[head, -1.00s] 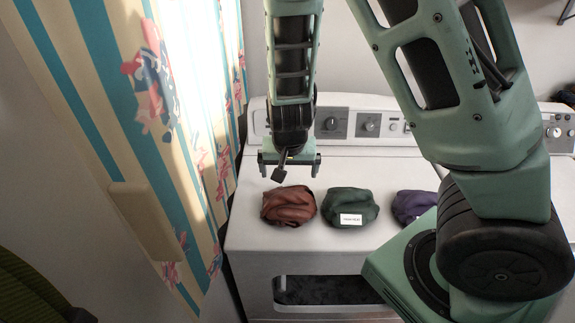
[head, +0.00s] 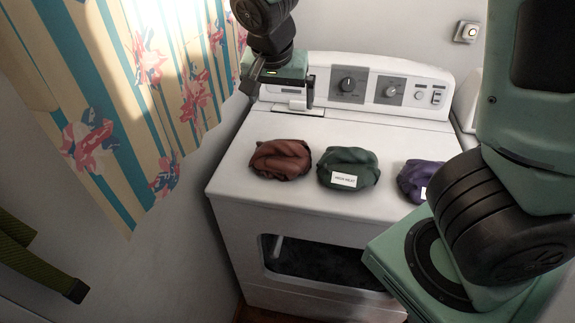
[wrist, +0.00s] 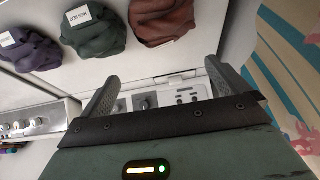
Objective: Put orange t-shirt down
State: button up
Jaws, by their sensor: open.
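A crumpled reddish-brown bundle (head: 280,159), the nearest in colour to an orange t-shirt, lies on the white dryer top (head: 240,195) at the left of a row. It also shows at the top of the wrist view (wrist: 163,20). My gripper (head: 283,90) is open and empty, above the back left of the dryer near its control panel. In the wrist view its two fingers (wrist: 162,78) are spread apart with nothing between them. The gripper is apart from the bundle, behind it.
A dark green bundle (head: 348,170) with a white label and a purple bundle (head: 413,180) lie to the right. My arm partly hides the purple one's surroundings. A striped floral curtain (head: 150,75) hangs at the left. The dryer's front left top is clear.

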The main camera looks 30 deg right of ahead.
send_near(280, 141)
jog(key=x, duration=0.5)
jog(key=shift+w+d, duration=0.15)
jog(key=shift+d, duration=0.3)
jog(key=shift+a+p+x, duration=0.15)
jog(key=shift+x, duration=0.75)
jog(key=shift+a+p+x, duration=0.2)
jog(key=shift+x, duration=0.7)
jog(key=shift+a+p+x, duration=0.15)
jog(key=shift+x, duration=0.7)
jog(key=shift+f, duration=0.15)
jog(key=c, duration=1.2)
jog(key=shift+c, duration=0.2)
notch_tip(280, 141, up, 10)
jog(key=shift+f+b, duration=0.1)
jog(key=shift+b, duration=0.5)
